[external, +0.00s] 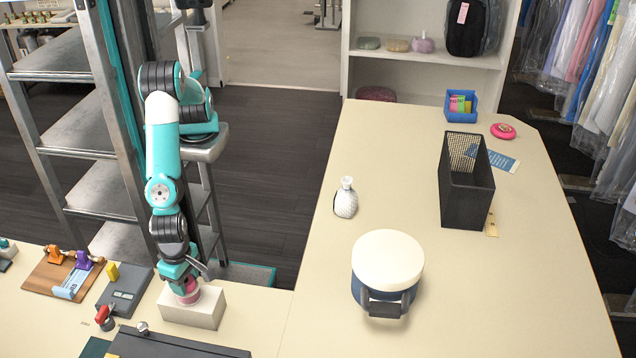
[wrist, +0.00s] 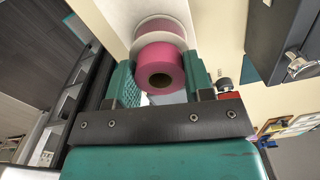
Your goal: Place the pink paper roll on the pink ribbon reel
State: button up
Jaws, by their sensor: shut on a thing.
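The pink paper roll (wrist: 163,72) is between my gripper's two teal fingers (wrist: 160,80) in the wrist view, its brown hollow core facing the camera. My gripper (external: 184,279) is shut on it. The pink ribbon reel (wrist: 155,28), with white flanges, shows right beyond the roll. In the external view the pink of the reel (external: 188,296) shows below my fingers, on top of a white block (external: 194,308). The roll appears directly over the reel, but I cannot tell whether they touch. The fingers mostly hide the roll in the external view.
A dark flat case (external: 170,345) lies in front. A blue-and-white canister (external: 387,262) stands right, with free tabletop between.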

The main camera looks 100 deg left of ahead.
jog(key=o, duration=0.9)
notch_tip(320, 180, up, 12)
jog(key=b, duration=0.3)
jog(key=shift+r+b, duration=0.15)
jog(key=shift+b, duration=0.25)
